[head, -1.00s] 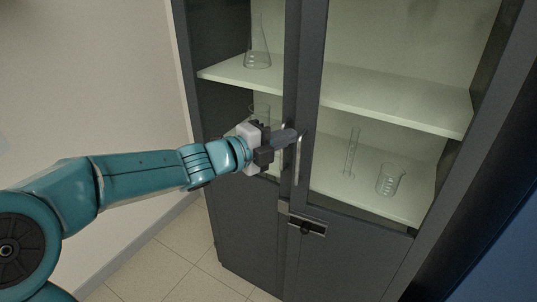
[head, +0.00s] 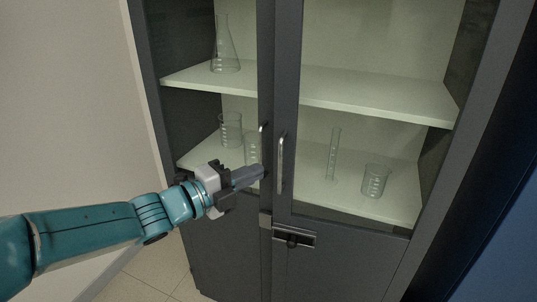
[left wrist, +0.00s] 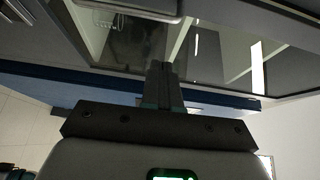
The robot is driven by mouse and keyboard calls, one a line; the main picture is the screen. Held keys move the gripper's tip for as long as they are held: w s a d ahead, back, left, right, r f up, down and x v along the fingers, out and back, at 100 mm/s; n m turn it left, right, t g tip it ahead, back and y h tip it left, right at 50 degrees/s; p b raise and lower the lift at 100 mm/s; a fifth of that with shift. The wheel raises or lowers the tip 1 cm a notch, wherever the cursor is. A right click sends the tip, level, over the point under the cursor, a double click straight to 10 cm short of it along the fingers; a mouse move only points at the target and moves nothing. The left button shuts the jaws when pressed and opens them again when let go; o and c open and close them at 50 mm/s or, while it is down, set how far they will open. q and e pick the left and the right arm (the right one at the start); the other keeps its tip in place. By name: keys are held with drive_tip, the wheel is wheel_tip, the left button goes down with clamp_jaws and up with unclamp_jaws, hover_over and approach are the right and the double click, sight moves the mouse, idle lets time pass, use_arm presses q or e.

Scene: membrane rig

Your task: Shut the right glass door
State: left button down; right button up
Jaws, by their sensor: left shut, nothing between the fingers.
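The right glass door (head: 285,100) shows in the head view as a dark frame with a vertical silver handle (head: 281,163). It stands in line with the left glass door (head: 265,60) and looks shut or nearly so; I cannot tell if a small gap is left. My left gripper (head: 262,173) is shut and empty, in front of the left door and just left of the right door's handle. Whether its tips touch the door is unclear. In the left wrist view, the shut fingers (left wrist: 163,82) point toward dark framing and glass. My right gripper is not in view.
The cabinet's shelves (head: 330,92) hold a flask (head: 225,48), beakers (head: 375,181) and a cylinder (head: 333,155) behind the glass. A latch (head: 290,237) sits on the lower doors. A pale wall (head: 65,100) stands at left, with open floor below it.

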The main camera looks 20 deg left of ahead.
use_arm(q)
drive_tip(key=w+d+p, duration=0.1)
drive_tip(key=w+p, duration=0.1)
drive_tip(key=w, duration=0.6)
drive_tip(key=shift+d, duration=0.3)
drive_tip(key=shift+a, duration=0.1)
drive_tip(key=shift+r, duration=0.1)
